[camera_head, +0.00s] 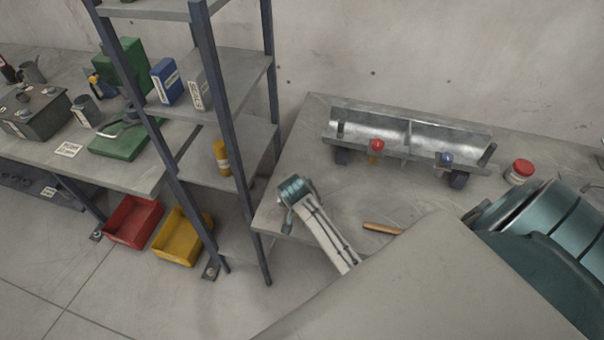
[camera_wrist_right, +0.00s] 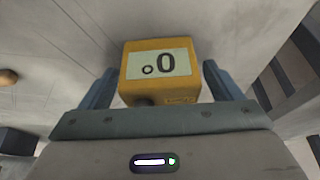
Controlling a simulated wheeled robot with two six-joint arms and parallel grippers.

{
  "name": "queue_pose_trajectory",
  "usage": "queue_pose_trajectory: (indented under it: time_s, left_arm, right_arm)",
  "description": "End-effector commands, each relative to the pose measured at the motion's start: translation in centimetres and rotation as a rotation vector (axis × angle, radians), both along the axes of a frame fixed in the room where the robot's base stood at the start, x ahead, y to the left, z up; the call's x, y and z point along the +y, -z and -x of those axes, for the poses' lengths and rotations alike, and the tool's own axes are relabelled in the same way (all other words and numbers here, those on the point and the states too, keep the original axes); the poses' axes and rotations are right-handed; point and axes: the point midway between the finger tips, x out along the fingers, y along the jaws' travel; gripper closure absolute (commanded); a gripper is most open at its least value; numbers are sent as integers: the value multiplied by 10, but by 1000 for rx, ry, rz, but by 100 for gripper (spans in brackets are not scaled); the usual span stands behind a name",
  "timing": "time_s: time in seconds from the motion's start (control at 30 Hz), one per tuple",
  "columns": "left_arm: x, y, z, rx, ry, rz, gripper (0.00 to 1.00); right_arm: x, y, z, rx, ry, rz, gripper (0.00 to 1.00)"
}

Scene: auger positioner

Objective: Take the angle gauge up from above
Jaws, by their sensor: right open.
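The angle gauge (camera_wrist_right: 160,72) is a small yellow block in the right wrist view, with a pale label reading "°0" facing the camera. My right gripper (camera_wrist_right: 158,69) is open, with one blue-grey finger on each side of the gauge. A gap shows at the left finger and a narrower one at the right, so the gauge looks unheld. In the head view I cannot make out the gauge or the right gripper's fingers; my own large arm parts cover the front of the bench.
A metal trough (camera_head: 408,135) with red and blue knobs stands at the back of the bench (camera_head: 300,160). A red-lidded jar (camera_head: 520,172) is to its right, and a wooden-handled item (camera_head: 383,229) lies in front. A shelf rack (camera_head: 207,90) stands left of the bench.

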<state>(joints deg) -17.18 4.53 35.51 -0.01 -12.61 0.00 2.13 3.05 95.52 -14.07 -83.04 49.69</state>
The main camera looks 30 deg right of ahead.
Motion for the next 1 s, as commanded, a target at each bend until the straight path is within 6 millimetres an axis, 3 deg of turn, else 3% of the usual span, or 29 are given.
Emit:
queue_pose_trajectory:
  time_s: [0.27, 0.5, 0.57, 1.0]
  left_arm:
    - [0, -1, 0, 0, 0, 0, 100]
    - [0, -1, 0, 0, 0, 0, 100]
    - [0, -1, 0, 0, 0, 0, 100]
    - [0, 7, 0, -1, 0, 0, 100]
  right_arm:
    - [-1, 4, -1, -1, 0, 0, 15]
    - [-1, 3, -1, -1, 0, 0, 60]
    - [-1, 3, -1, -2, 0, -1, 68]
    - [-1, -5, -2, -5, 1, 0, 68]
